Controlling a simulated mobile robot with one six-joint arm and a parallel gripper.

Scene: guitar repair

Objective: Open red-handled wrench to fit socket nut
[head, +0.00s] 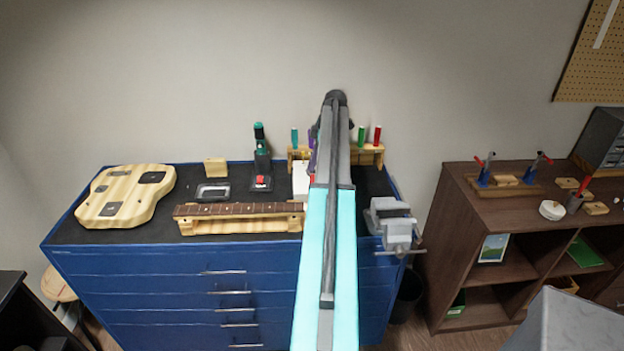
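My arm reaches up across the middle of the head view and covers part of the blue workbench (150,262). My gripper is hidden behind the arm, so its state does not show. A wooden tool rack (368,155) stands at the back of the bench and holds upright tools with coloured handles. One red handle (377,134) stands at its right end, beside a green handle (361,136). I cannot tell whether the red one is a wrench. No socket nut can be made out.
A guitar body (125,195) and a guitar neck on a wooden support (240,226) lie on the bench. A grey vise (396,226) is at its right edge. A brown shelf (470,212) with small tools stands to the right. Floor shows between bench and shelf.

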